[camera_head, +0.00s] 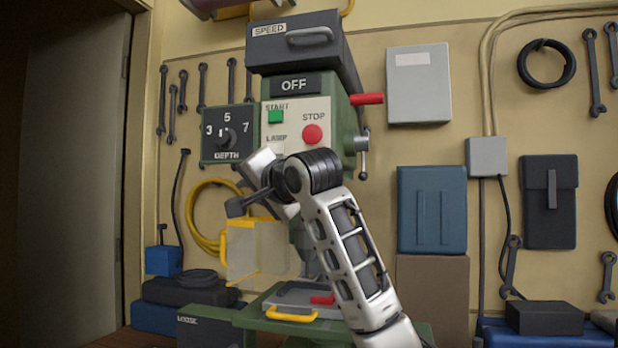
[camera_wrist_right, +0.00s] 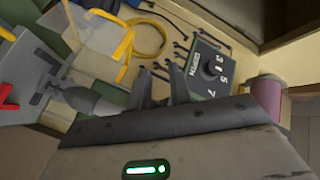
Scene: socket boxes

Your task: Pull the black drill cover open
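The black drill cover (camera_head: 300,44), marked SPEED, sits shut on top of the green drill press, with a grey bar handle (camera_head: 310,37) on its front. My right gripper (camera_head: 243,204) is well below the cover, in front of the press and under the depth dial; it touches neither cover nor handle. In the right wrist view its two dark fingers (camera_wrist_right: 161,80) stand apart with nothing between them. The cover does not show in the right wrist view. My left gripper is in neither view.
The depth dial (camera_head: 226,134) and the control panel (camera_head: 296,125) are close above my right gripper. A clear guard (camera_head: 258,250) with yellow edges hangs below it. A red lever (camera_head: 366,99) sticks out on the right. Tools hang on the wall behind.

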